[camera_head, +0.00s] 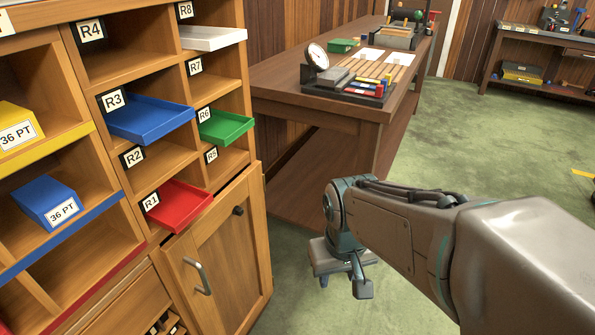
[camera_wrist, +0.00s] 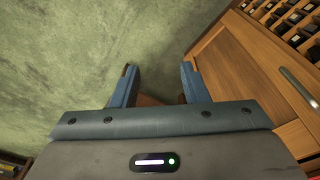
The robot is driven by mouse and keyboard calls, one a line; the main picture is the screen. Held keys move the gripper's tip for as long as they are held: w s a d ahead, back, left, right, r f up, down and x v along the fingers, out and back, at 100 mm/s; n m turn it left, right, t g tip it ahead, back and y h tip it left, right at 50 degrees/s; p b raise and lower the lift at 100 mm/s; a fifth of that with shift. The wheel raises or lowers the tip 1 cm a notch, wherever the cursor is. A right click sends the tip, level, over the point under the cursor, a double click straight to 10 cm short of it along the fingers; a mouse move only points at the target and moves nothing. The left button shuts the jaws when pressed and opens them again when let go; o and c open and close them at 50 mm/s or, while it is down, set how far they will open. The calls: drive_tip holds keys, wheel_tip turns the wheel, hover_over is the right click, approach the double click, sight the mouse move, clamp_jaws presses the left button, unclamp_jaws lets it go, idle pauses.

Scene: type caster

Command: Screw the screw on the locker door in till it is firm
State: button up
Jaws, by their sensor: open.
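The wooden locker door (camera_head: 222,255) is at the lower right of the cabinet in the head view. The door (camera_wrist: 232,72) shows at the right there, and the screw cannot be made out.
A metal handle (camera_head: 197,276) sticks out from the door. A red tray (camera_head: 178,206), a blue tray (camera_head: 150,120) and a green tray (camera_head: 224,127) jut from the cabinet above. A wooden workbench (camera_head: 345,114) stands behind my gripper. The green floor (camera_head: 440,140) is open at right.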

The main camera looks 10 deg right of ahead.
drive_tip(key=w+d+n+t+p, duration=0.2)
drive_tip(key=w+d+t+p, duration=0.15)
drive_tip(key=w, duration=0.45)
drive_tip(key=w+d+n+t+p, duration=0.2)
drive_tip(key=w+n+p, duration=0.15)
drive_tip(key=w, duration=0.45)
drive_tip(key=n+t+y+p, duration=0.1)
drive_tip(key=n+y+p, duration=0.4)
drive_tip(key=y, duration=0.6)
approach(242, 212)
drive_tip(key=shift+m, duration=0.45)
drive_tip(key=b+x, duration=0.1)
drive_tip(key=x, duration=0.7)
clamp_jaws()
